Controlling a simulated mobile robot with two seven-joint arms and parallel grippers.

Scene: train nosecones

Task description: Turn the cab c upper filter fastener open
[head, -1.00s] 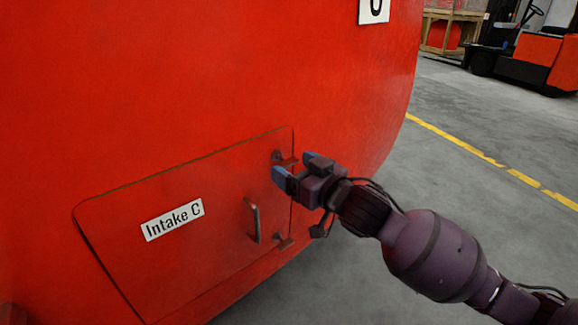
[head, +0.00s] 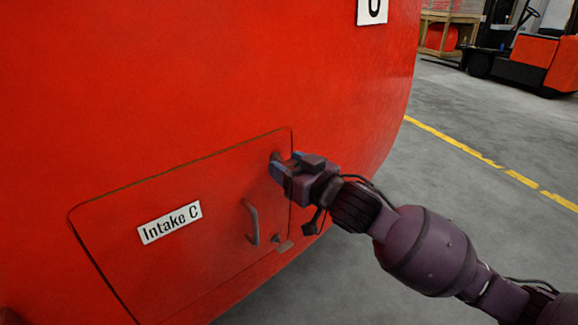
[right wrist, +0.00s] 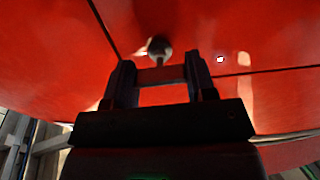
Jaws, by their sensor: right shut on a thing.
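The cab c upper filter fastener (head: 275,156) is a small dark latch at the upper right corner of the red panel labelled "Intake C" (head: 105,235). My right gripper (head: 286,164) is at this fastener and hides most of it in the head view. In the right wrist view, the fastener's round knob (right wrist: 159,47) shows just beyond the fingertips, and its bar spans the gap between the fingers (right wrist: 160,76). The right gripper is shut on the fastener. The panel looks closed. My left gripper is not in view.
A curved handle (head: 251,222) and a lower fastener (head: 283,246) sit on the panel's right side, below my gripper. The red cab wall (head: 150,80) fills the left. Grey floor (head: 450,170) is open to the right, with a forklift (head: 535,60) far back.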

